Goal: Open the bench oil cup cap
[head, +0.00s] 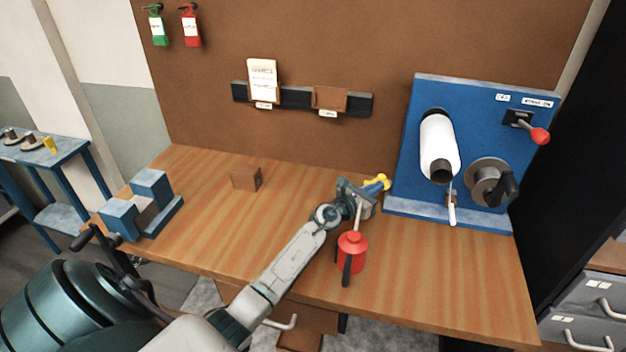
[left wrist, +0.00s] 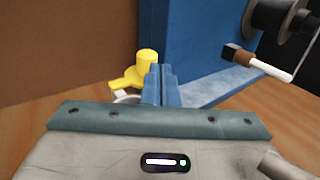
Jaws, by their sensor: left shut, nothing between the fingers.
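The bench oil cup's yellow cap (head: 378,182) is near the back of the bench, just left of the blue machine. In the left wrist view the yellow cap (left wrist: 147,58) has an upright round knob and a flat tab pointing left. A pale round rim (left wrist: 127,97), perhaps the cup, shows partly below it. My left gripper (head: 369,190) is shut and empty, its tips right beside the cap. In the left wrist view the closed fingers (left wrist: 160,84) overlap the cap's right side; I cannot tell whether they touch. The gripper hides the cup's lower part. My right gripper is not in view.
A red oil can (head: 352,252) stands close to my left forearm. The blue machine panel (head: 405,150) with a white roll (head: 439,145) and cranks rises at the right. A brown block (head: 246,178) and a blue vise (head: 150,205) are at the left. The bench between them is clear.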

